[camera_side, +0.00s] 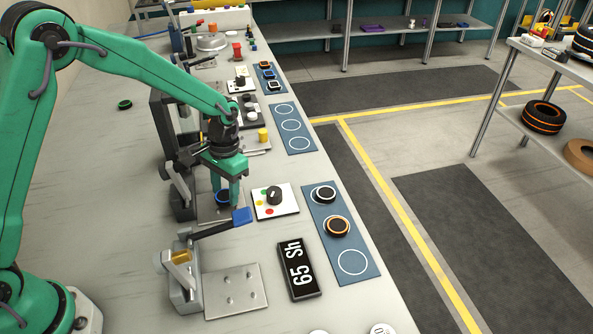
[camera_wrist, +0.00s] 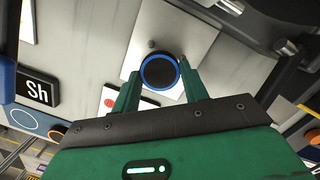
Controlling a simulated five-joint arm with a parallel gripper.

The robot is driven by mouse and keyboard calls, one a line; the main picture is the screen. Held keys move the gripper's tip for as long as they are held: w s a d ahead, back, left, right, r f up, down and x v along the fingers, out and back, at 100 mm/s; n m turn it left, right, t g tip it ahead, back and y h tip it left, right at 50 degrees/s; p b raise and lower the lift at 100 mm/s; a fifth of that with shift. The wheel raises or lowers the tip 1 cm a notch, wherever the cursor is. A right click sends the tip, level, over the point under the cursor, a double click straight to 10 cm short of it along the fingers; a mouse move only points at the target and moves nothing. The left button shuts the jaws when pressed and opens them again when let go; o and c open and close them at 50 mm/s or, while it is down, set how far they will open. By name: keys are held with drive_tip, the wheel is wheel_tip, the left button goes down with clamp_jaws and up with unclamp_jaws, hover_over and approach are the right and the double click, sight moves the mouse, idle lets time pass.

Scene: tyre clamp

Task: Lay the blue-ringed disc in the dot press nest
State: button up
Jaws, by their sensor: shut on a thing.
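The blue-ringed disc (camera_wrist: 160,72) is black with a blue rim and sits between my fingertips in the wrist view. In the side view it shows as a small dark blue-edged shape (camera_side: 222,197) at the fingertips. My gripper (camera_side: 229,194) points down and is shut on the disc, beside a dark press (camera_side: 181,190) and behind a blue-handled lever (camera_side: 242,216). A pale metal plate (camera_wrist: 183,28) with a peg lies below the disc. I cannot tell whether the disc touches it. The nest itself is hidden, and no dot mark on the press is readable.
The mat's nearest circle is empty. A second clamp (camera_side: 184,285), a pegged plate (camera_side: 236,290) and a "65 Sh" display (camera_side: 298,269) stand nearer.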

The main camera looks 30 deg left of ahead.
drive_tip(key=shift+f, duration=0.65)
drive_tip(key=o, duration=1.1)
drive_tip(key=shift+c, duration=0.2)
drive_tip(key=shift+s+d, duration=0.1)
drive_tip(key=shift+r, duration=0.1)
wheel_tip(320, 180, up, 13)
drive_tip(key=w, duration=0.2)
drive_tip(key=shift+s+r, duration=0.1)
